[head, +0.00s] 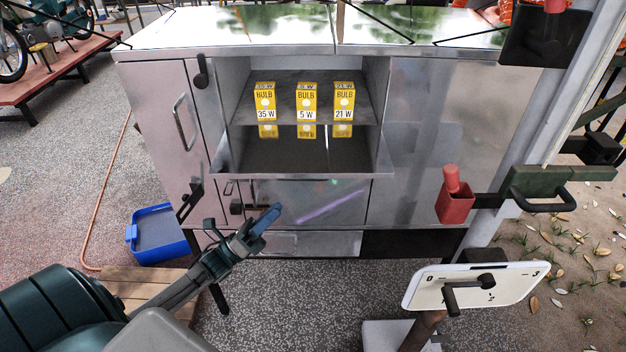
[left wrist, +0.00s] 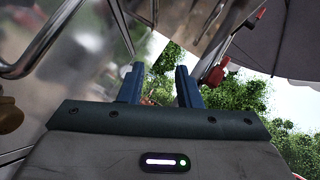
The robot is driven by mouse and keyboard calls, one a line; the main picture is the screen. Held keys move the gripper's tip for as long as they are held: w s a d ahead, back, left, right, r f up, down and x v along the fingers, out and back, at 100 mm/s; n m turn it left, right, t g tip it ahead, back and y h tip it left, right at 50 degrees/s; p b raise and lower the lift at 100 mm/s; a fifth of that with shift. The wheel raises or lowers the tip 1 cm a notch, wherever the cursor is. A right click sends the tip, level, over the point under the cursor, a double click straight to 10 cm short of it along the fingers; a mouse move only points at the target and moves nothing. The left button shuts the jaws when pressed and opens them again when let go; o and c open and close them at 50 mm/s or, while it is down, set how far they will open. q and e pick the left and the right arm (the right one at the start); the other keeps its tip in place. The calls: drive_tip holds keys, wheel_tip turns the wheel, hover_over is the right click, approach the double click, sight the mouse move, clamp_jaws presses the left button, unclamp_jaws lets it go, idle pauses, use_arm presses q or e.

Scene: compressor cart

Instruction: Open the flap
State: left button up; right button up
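The steel cart has an open compartment in its front. A wide metal panel (head: 300,158), which looks like the flap, juts out level below this opening, its front edge toward me; it appears lowered. My left gripper (head: 272,216) is in front of the lower drawer front, below and apart from the panel's front edge. In the left wrist view my left gripper (left wrist: 158,75) has its two blue fingers apart with nothing between them. A blurred metal surface and bar fill the upper left there. My right gripper does not show.
Three yellow bulb boxes (head: 307,100) stand in the compartment. A left door handle (head: 184,122) and black latches stick out from the cart. A red holder (head: 454,200) and a white panel (head: 475,287) are at the right. A blue bin (head: 158,235) is on the floor at left.

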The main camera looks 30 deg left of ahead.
sight(303, 178)
use_arm(q)
drive_tip(key=w+d+r+m+g+h, duration=0.1)
drive_tip(key=d+r+m+h, duration=0.1)
drive_tip(key=r, duration=0.2)
drive_tip(key=w+d+r+m+g+h+p, duration=0.1)
drive_tip(key=d+r+m+h, duration=0.1)
drive_tip(key=r, duration=0.1)
drive_tip(key=d+r+m+h+p, duration=0.1)
drive_tip(key=d+r+m+h, duration=0.1)
drive_tip(key=r+m, duration=0.1)
drive_tip(key=shift+w+d+r+g, duration=0.15)
drive_tip(key=shift+w+r+g, duration=0.05)
drive_tip(key=shift+r, duration=0.2)
drive_tip(key=shift+w+d+r+g, duration=0.1)
drive_tip(key=shift+w+r+g, duration=0.1)
drive_tip(key=shift+r, duration=0.2)
drive_tip(key=shift+w+d+r, duration=0.35)
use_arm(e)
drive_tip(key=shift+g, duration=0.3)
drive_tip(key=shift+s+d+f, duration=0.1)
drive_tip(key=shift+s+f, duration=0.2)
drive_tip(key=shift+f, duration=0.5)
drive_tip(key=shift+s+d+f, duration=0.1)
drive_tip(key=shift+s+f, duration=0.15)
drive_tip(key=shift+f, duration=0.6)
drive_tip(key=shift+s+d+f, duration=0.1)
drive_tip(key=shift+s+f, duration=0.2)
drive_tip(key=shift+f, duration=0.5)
use_arm(q)
clamp_jaws()
